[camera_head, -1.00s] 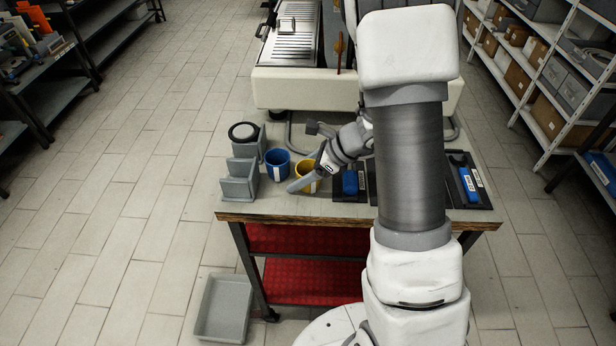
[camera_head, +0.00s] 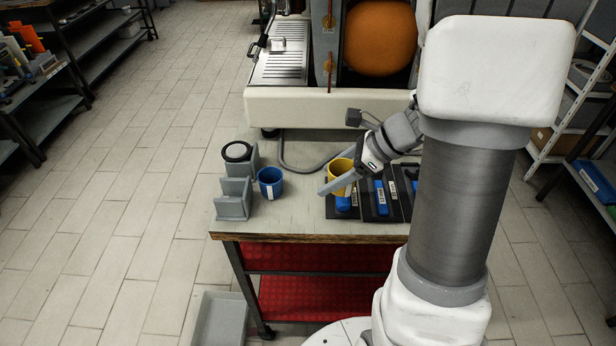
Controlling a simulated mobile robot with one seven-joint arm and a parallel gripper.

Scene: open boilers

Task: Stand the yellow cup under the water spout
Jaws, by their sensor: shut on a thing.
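The yellow cup (camera_head: 341,168) is upright between the fingers of my gripper (camera_head: 336,184), which is shut on it. The near finger covers part of the cup's lower side. The cup is in front of a dark stand with a blue item; I cannot tell its exact height above the table. The white-bodied machine (camera_head: 290,108) stands behind the cup, with a ribbed metal tray (camera_head: 280,68) on its left part. I cannot make out a water spout; my arm hides the machine's right side.
A blue cup (camera_head: 270,180) stands left of the yellow cup. Grey holders (camera_head: 234,200) with a black ring are farther left. Dark stands with blue items (camera_head: 382,205) lie to the right. A grey hose runs behind. Table is clear in front of the blue cup.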

